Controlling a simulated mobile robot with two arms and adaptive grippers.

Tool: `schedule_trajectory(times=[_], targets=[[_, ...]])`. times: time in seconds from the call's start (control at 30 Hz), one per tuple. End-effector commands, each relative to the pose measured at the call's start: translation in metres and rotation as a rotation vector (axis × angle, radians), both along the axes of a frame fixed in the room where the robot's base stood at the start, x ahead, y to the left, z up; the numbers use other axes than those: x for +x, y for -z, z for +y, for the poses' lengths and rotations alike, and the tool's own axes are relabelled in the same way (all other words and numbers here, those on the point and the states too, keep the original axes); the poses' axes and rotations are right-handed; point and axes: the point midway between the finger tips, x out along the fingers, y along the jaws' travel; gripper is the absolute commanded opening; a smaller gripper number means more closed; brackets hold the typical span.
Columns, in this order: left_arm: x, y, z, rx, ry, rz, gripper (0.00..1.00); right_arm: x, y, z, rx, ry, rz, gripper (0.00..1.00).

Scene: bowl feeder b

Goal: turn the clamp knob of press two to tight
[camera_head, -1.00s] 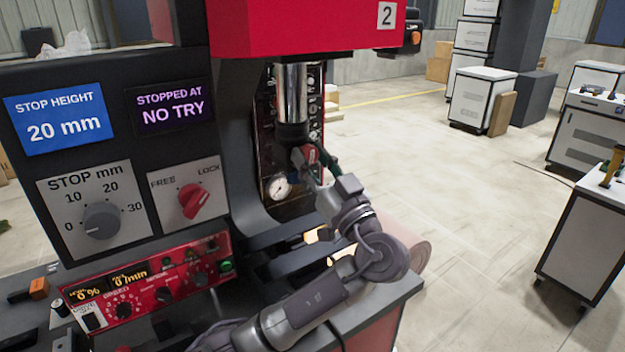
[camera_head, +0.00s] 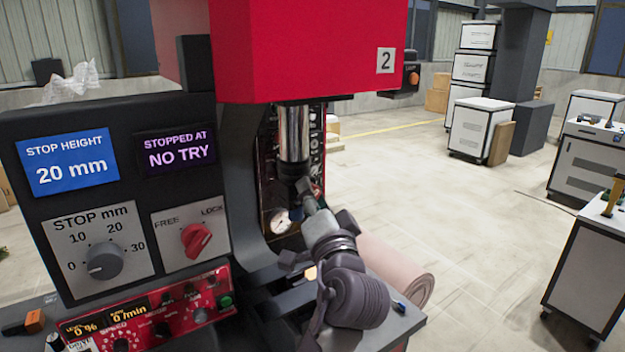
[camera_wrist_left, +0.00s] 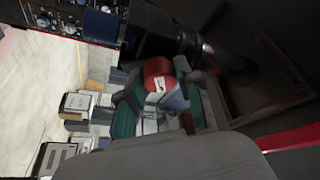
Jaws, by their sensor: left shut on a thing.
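Press two (camera_head: 310,50) has a red head marked 2, with a shiny ram (camera_head: 294,133) pointing down to a dark holder. The small red clamp knob (camera_head: 318,190) is at the side of the holder, mostly hidden by my gripper. In the left wrist view the clamp knob (camera_wrist_left: 158,82) is red with a white mark, between green finger pads. My left gripper (camera_head: 307,190) is shut on it, its wrist below and to the right; it also shows in the left wrist view (camera_wrist_left: 158,104). I cannot read the knob's setting. My right gripper is not in view.
The black panel holds a red FREE/LOCK knob (camera_head: 197,240), a grey STOP knob (camera_head: 105,261) and displays reading 20 mm and NO TRY. A round gauge (camera_head: 280,222) is behind the ram. A pinkish roll (camera_head: 400,270) lies right of my wrist. Open floor is to the right.

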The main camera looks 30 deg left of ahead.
Motion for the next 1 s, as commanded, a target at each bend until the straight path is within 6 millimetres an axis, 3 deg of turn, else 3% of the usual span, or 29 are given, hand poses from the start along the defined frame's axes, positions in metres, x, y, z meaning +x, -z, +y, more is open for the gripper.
schedule_trajectory(times=[0.03, 0.1, 0.5, 0.7, 1.0], targets=[[0.000, -0.008, 0.000, 0.014, 0.001, 0.045, 0.00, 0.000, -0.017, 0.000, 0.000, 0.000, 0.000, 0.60], [-0.001, -0.009, 0.000, 0.040, 0.001, 0.105, 0.00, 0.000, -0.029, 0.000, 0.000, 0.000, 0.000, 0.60], [-0.001, -0.007, 0.000, 0.158, 0.001, 0.386, 0.00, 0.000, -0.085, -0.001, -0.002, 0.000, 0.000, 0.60], [0.000, -0.005, 0.000, 0.191, 0.001, 0.463, 0.00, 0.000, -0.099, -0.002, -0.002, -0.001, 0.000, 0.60], [0.000, -0.002, 0.000, 0.210, 0.001, 0.505, 0.00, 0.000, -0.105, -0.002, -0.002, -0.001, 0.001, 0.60]])
